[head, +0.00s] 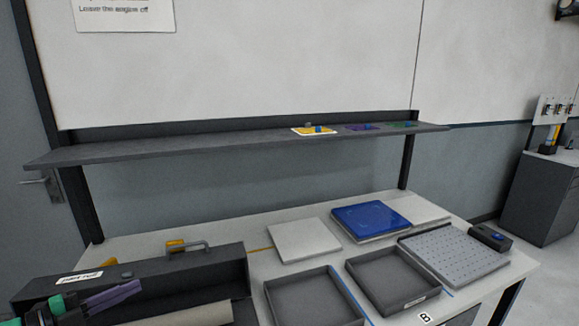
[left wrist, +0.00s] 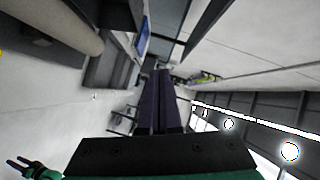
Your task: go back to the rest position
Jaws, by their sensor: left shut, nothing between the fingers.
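My left gripper (head: 115,297) is at the lower left of the head view, in front of the dark part-roll box (head: 190,277). Its purple fingers lie together with nothing between them. In the left wrist view the fingers (left wrist: 160,98) are also closed and empty, pointing away over the room. A small green and dark forked shape (left wrist: 28,167) at the lower left corner of that view looks like my right gripper; it is too small to tell its state. No right arm shows in the head view.
The white table (head: 255,260) holds two dark trays (head: 315,297), a pale panel (head: 303,240), a blue panel (head: 371,221) and a perforated plate (head: 455,254). A small dark block (head: 490,237) is at the right. A grey shelf (head: 200,145) with coloured sheets runs above.

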